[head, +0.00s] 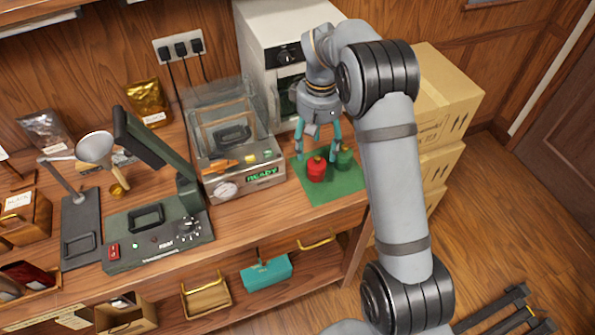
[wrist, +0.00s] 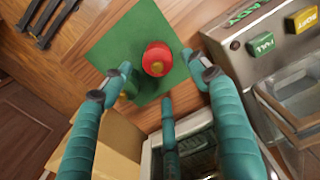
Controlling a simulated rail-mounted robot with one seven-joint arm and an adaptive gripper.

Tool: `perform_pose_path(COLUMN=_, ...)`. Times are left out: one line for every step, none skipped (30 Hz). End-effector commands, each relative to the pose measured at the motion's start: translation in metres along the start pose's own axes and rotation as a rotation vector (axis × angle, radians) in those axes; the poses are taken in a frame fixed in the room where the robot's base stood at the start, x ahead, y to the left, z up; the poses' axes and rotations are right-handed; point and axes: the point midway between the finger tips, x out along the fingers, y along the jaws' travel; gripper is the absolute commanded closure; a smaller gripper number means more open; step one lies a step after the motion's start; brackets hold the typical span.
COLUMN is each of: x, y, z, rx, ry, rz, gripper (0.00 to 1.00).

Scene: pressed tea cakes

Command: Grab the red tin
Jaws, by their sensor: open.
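The red tin (head: 316,169) stands on the green mat (head: 322,195) at the right end of the bench. In the wrist view the red tin (wrist: 156,60) shows from above, between the spread fingertips and slightly beyond them, with a light, yellowish ring on top. My gripper (head: 318,148) is open and empty, its teal fingers pointing down over the mat, close above the tins. I cannot tell whether a finger touches anything. A green tin (head: 344,158) stands right of the red one. In the wrist view the green tin (wrist: 129,88) is partly hidden by a finger.
The sealing machine (head: 240,180) with a READY display stands just left of the mat. A white oven-like appliance (head: 285,45) stands behind. Cardboard boxes (head: 440,100) are stacked at the right. The mat's front part is clear.

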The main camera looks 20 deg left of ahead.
Motion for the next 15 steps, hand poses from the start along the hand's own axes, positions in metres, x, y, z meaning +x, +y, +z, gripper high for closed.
perform_pose_path(x=0.009, y=0.002, z=0.002, rx=0.005, ry=-0.006, rz=-0.002, gripper=0.40)
perform_pose_path(x=0.013, y=0.002, z=0.002, rx=0.004, ry=-0.005, rz=-0.001, gripper=0.40)
perform_pose_path(x=0.018, y=0.002, z=0.002, rx=0.003, ry=-0.004, rz=0.000, gripper=0.40)
perform_pose_path(x=0.022, y=0.002, z=0.002, rx=0.004, ry=-0.004, rz=-0.001, gripper=0.40)
perform_pose_path(x=0.025, y=0.002, z=0.002, rx=0.004, ry=-0.003, rz=-0.001, gripper=0.40)
perform_pose_path(x=0.028, y=0.001, z=0.002, rx=0.004, ry=-0.003, rz=-0.001, gripper=0.40)
perform_pose_path(x=0.029, y=0.001, z=0.001, rx=0.004, ry=-0.002, rz=-0.001, gripper=0.40)
perform_pose_path(x=0.031, y=0.001, z=0.001, rx=0.004, ry=-0.001, rz=-0.001, gripper=0.40)
perform_pose_path(x=0.034, y=0.001, z=0.002, rx=0.004, ry=-0.003, rz=-0.001, gripper=0.40)
perform_pose_path(x=0.037, y=0.001, z=0.003, rx=0.003, ry=-0.003, rz=-0.001, gripper=0.40)
perform_pose_path(x=0.040, y=0.001, z=0.004, rx=0.004, ry=-0.005, rz=-0.001, gripper=0.40)
perform_pose_path(x=0.045, y=0.001, z=0.005, rx=0.004, ry=-0.006, rz=-0.002, gripper=0.40)
perform_pose_path(x=0.050, y=0.001, z=0.006, rx=0.003, ry=-0.006, rz=-0.002, gripper=0.40)
perform_pose_path(x=0.054, y=0.001, z=0.007, rx=0.002, ry=-0.007, rz=-0.002, gripper=0.40)
perform_pose_path(x=0.060, y=0.001, z=0.008, rx=0.003, ry=-0.007, rz=-0.002, gripper=0.40)
